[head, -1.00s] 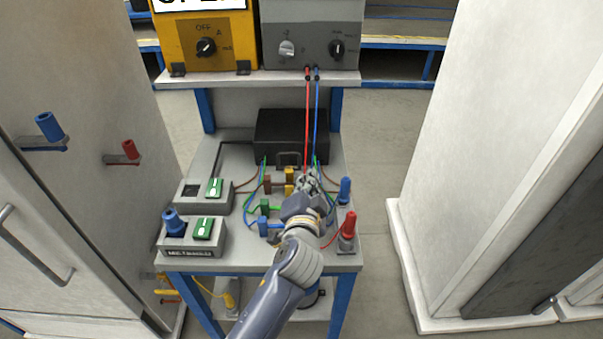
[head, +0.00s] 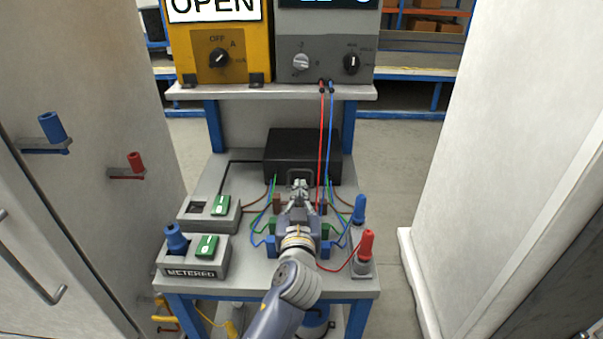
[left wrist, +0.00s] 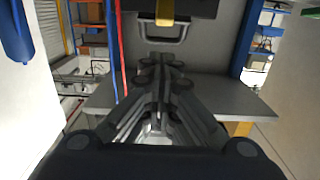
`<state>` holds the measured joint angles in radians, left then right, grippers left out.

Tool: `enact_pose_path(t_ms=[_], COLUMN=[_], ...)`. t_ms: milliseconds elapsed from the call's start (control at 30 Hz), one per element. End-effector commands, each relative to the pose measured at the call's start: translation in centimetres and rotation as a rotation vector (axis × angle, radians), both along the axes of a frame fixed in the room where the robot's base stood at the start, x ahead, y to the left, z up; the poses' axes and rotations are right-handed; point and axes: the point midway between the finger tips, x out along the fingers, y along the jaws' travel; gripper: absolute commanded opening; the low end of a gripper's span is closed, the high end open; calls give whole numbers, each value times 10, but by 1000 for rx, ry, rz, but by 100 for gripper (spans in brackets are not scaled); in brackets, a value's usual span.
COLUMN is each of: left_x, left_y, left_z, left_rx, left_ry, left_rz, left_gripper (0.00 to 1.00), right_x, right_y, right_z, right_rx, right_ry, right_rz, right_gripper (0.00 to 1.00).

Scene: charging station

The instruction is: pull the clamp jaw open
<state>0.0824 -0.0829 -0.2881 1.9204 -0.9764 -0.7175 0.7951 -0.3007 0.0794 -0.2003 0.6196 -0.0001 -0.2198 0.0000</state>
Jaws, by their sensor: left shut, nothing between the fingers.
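The black box (head: 303,147) stands at the back of the bench. A grey U-shaped handle on its front, which looks like the clamp jaw's pull, shows in the left wrist view (left wrist: 176,42). My left gripper (head: 299,185) is just in front of the box, with its fingertips close to the handle. In the left wrist view its fingers (left wrist: 162,60) are together with nothing between them, just short of the handle. I cannot tell whether they touch it. A yellow piece (left wrist: 165,12) shows beyond the handle. My right gripper is not in view.
Red (head: 321,130) and blue (head: 330,130) cables hang right of the gripper. Coloured wires and terminal blocks surround my wrist. A blue post (head: 359,208) and a red post (head: 366,243) stand at right. Green switches (head: 207,246) are at left. Tall cabinets flank the bench.

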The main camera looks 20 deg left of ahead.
Motion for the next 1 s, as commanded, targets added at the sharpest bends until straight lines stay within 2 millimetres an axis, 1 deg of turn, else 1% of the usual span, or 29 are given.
enact_pose_path(t_ms=[33,200,300,400,600,1000], left_x=[11,43,57,68,77,78], left_y=[3,12,16,19,22,22], left_z=[1,0,-2,-3,-4,-3], left_rx=[4,4,3,3,2,0], left_ry=[-2,-1,0,1,2,4], left_rz=[0,0,-1,-1,-1,-1], left_gripper=[0,0,0,0,0,0], right_x=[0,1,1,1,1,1], right_y=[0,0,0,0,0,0], right_z=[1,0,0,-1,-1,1], right_rx=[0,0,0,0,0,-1], right_ry=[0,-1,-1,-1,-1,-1], right_rz=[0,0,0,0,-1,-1], right_gripper=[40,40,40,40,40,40])
